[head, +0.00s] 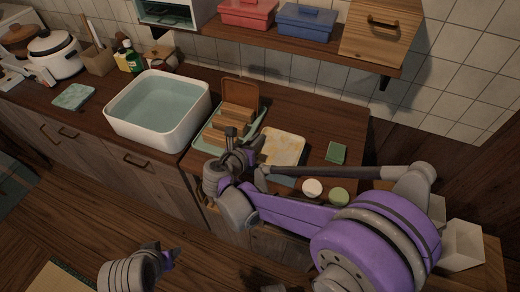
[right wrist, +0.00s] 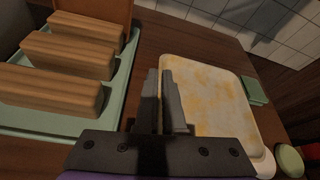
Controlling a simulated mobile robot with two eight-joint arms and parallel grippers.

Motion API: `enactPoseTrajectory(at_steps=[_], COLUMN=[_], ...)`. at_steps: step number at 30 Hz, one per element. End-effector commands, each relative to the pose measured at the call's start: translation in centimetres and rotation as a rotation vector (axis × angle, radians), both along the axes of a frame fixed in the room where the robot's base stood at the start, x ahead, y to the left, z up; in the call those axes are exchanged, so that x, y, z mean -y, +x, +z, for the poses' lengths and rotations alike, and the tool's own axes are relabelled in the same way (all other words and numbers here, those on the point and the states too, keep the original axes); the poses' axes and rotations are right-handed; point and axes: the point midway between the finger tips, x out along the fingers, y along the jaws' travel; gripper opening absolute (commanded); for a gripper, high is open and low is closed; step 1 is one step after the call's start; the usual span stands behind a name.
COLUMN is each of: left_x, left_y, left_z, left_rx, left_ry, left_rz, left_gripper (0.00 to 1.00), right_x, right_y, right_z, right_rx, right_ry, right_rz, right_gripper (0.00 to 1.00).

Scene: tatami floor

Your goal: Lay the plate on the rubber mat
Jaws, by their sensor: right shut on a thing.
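The plate (head: 282,148) is square and cream with orange-brown stains. It is on or just above the wooden counter, right of the green tray; it also shows in the right wrist view (right wrist: 210,95). My right gripper (head: 248,152) is at the plate's left edge. In the right wrist view its fingers (right wrist: 165,78) are close together and shut on that edge. A blue-grey strip (head: 284,181) shows at the plate's near side; I cannot tell whether it is the rubber mat. My left gripper (head: 172,256) is low over the floor, away from the counter, its jaws unclear.
A green tray (head: 198,143) with upright wooden slats stands close left of the right gripper. A white basin of water (head: 193,122) is farther left.

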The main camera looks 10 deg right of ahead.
Motion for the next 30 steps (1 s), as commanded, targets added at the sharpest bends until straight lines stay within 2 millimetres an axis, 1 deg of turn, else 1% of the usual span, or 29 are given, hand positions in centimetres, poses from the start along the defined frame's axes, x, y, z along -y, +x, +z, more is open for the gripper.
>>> enactPoseTrajectory(at_steps=[5, 10, 12, 20, 21, 23, 24, 26, 30], left_x=[0.0, 0.0, 0.0, 0.0, 0.0, 0.0, 0.0, 0.0, 0.0], left_y=[0.0, -0.1, -0.1, -0.1, -0.1, -0.1, -0.1, -0.1, -0.1], left_z=[-0.2, -0.6, -0.6, -0.7, -0.8, -0.7, -0.7, -0.7, -0.7], left_rx=[-0.001, -0.002, -0.002, -0.002, -0.003, -0.002, -0.002, -0.002, -0.002], left_ry=[0.0, 0.0, 0.0, 0.0, 0.0, 0.0, 0.0, 0.0, 0.0], left_rz=[0.0, 0.0, 0.0, 0.0, 0.0, 0.0, 0.0, 0.0, 0.0], left_gripper=[0.5, 0.5, 0.5, 0.5, 0.5, 0.5, 0.5, 0.5, 0.5], right_x=[0.0, 0.0, 0.0, 0.1, 0.0, 0.0, 0.0, 0.0, 0.0], right_y=[0.0, 0.0, 0.0, 0.0, 0.0, 0.0, 0.0, 0.0, 0.0], right_z=[-1.5, -3.9, -4.2, -4.3, -4.4, -4.3, -4.3, -4.3, -4.3], right_rx=[-0.001, 0.0, 0.0, -0.001, -0.001, -0.001, -0.001, -0.001, -0.001], right_ry=[-0.001, -0.002, -0.002, -0.001, 0.0, 0.0, 0.0, 0.0, 0.0], right_rz=[0.0, 0.002, 0.002, 0.002, 0.001, 0.001, 0.001, 0.001, 0.001], right_gripper=[0.0, 0.0, 0.0, 0.0, 0.08, 0.18, 0.26, 0.36, 0.36])
